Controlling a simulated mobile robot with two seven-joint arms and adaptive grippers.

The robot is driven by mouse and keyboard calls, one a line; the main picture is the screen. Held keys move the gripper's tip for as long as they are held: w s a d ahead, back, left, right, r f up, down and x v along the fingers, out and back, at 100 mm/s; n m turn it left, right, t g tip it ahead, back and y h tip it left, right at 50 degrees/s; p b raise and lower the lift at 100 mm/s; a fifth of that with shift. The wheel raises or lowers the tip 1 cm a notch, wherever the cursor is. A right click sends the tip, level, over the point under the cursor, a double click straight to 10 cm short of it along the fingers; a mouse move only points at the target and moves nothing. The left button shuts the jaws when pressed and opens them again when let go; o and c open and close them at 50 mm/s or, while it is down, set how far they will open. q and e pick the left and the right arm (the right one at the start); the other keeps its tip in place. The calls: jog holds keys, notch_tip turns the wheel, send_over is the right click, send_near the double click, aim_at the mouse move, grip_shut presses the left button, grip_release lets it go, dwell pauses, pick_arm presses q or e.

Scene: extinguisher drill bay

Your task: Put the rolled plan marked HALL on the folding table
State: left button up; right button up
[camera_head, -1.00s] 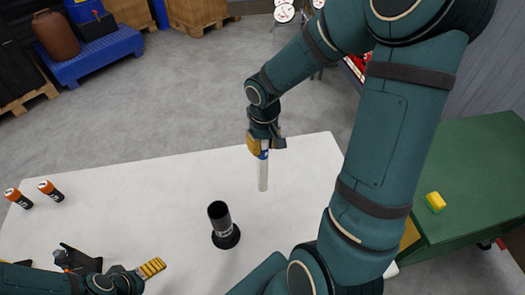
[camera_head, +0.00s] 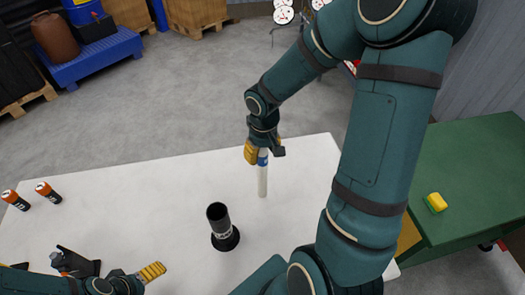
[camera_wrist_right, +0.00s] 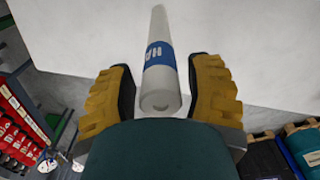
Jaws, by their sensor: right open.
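The rolled plan (camera_head: 263,180) is a thin white tube with a blue band, at the far right part of the white folding table (camera_head: 130,205). In the right wrist view the roll (camera_wrist_right: 160,85) points away from me; its band shows white letters, "HA", with the rest turned out of sight. My right gripper (camera_head: 264,152) is open, its yellow-padded fingers on either side of the roll's near end. In the wrist view gaps show between roll and fingers. My left gripper (camera_head: 150,271) is low at the left; one yellow pad shows, and its opening is unclear.
A black tube on a round base (camera_head: 222,230) stands mid-table. Two orange-and-black cylinders (camera_head: 47,192) lie at the left, and a black object (camera_head: 76,262) is by my left arm. A green bench (camera_head: 470,180) with a yellow block (camera_head: 435,202) stands at the right.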

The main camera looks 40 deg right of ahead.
pick_arm(q)
jog(key=shift+r, duration=0.25)
pick_arm(e)
jog(key=shift+r, duration=0.35)
pick_arm(q)
jog(key=r+p, duration=0.2)
jog(key=shift+w+a+r+p, duration=0.1)
jog(key=shift+w+p, duration=0.2)
jog(key=shift+w, duration=0.1)
pick_arm(e)
jog(key=r, duration=1.1)
jog(key=shift+s+r, duration=0.2)
jog(key=shift+r, duration=0.1)
